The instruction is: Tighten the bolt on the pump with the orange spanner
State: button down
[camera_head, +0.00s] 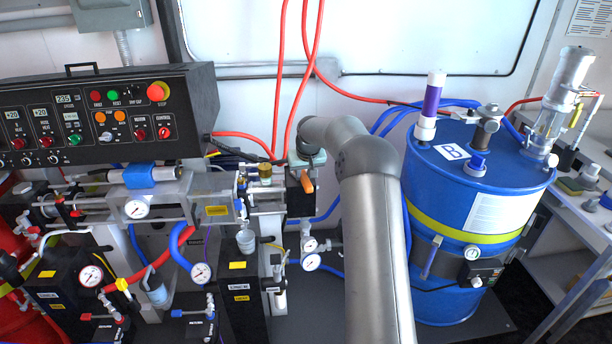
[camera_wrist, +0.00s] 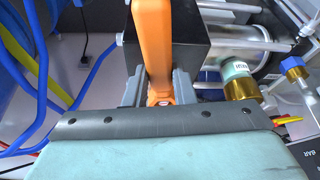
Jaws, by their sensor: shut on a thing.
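The orange spanner (camera_wrist: 155,45) is between the two grey fingers of my gripper (camera_wrist: 158,88), which is shut on it. It points away from the gripper, in front of a black block (camera_wrist: 192,48) on the pump. In the head view the spanner (camera_head: 307,181) is a small orange piece beside the pump's right end, partly hidden by my gripper (camera_head: 303,165). The pump (camera_head: 212,184) is a silver cylinder with rods. I cannot make out the bolt, or whether the spanner touches it.
A brass fitting (camera_wrist: 242,88) stands close to the right of my gripper in the wrist view. Blue hoses (camera_wrist: 35,75) run at its left. A blue drum (camera_head: 470,215) stands right of my arm. A black control panel (camera_head: 100,115) is at the left; red hoses (camera_head: 294,75) hang behind.

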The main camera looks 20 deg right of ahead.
jog(key=shift+w+a+r, duration=0.1)
dwell(0.3)
jog(key=shift+w+a+m+h+b, duration=0.1)
jog(key=shift+a+m+h+b, duration=0.35)
jog(key=shift+m, duration=0.55)
jog(key=shift+a, duration=0.1)
jog(key=shift+w+a+m, duration=0.15)
jog(key=shift+a+m, duration=0.05)
jog(key=shift+m, duration=0.1)
jog(key=shift+w+a+r+m+h, duration=0.1)
jog(key=shift+a+m+h, duration=0.1)
jog(key=shift+m+h, duration=0.3)
jog(key=shift+w+a+m, duration=0.15)
jog(key=shift+m, duration=0.35)
jog(key=shift+n+b, duration=0.3)
jog(key=shift+n, duration=0.1)
